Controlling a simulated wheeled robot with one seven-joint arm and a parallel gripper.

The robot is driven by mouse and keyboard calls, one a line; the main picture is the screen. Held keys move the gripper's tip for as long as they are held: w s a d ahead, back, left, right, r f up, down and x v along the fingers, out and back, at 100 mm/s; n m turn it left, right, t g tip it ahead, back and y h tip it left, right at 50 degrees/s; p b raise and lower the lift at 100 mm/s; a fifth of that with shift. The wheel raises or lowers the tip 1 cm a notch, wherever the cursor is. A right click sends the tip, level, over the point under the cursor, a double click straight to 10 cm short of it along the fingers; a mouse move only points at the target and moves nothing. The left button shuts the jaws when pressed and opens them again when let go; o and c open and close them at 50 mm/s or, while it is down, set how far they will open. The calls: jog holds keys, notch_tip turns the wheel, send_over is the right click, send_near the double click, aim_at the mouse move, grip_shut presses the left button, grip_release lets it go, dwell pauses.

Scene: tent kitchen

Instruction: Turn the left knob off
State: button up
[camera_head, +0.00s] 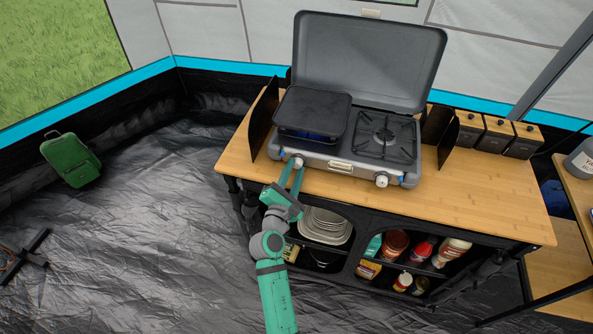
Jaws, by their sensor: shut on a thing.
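A grey two-burner camping stove (340,166) stands on the wooden counter with its lid open. Its left knob (298,162) is on the front panel, and the tips of my gripper (291,172) are shut on it. The fingers partly cover the knob, so its turn angle is hard to read. The right knob (381,180) is white and in clear view. Blue flame (312,137) shows under the black griddle (313,110) on the left burner. The right burner (384,138) shows a bare black grate with no flame visible.
Black wind guards (265,120) stand at both sides of the stove. Several dark boxes with wooden lids (497,134) are behind right. The counter's right part (490,200) is clear. Plates (326,225) and jars fill the shelves below.

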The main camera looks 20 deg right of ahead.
jog(key=m, duration=0.5)
jog(key=shift+s+d+f+m, duration=0.1)
jog(key=shift+s+f+m, duration=0.05)
jog(key=shift+m, duration=0.25)
jog(key=m, duration=1)
jog(key=shift+m, duration=2.7)
jog(key=shift+r, duration=0.2)
jog(key=o, duration=1.1)
jog(key=shift+c, duration=0.2)
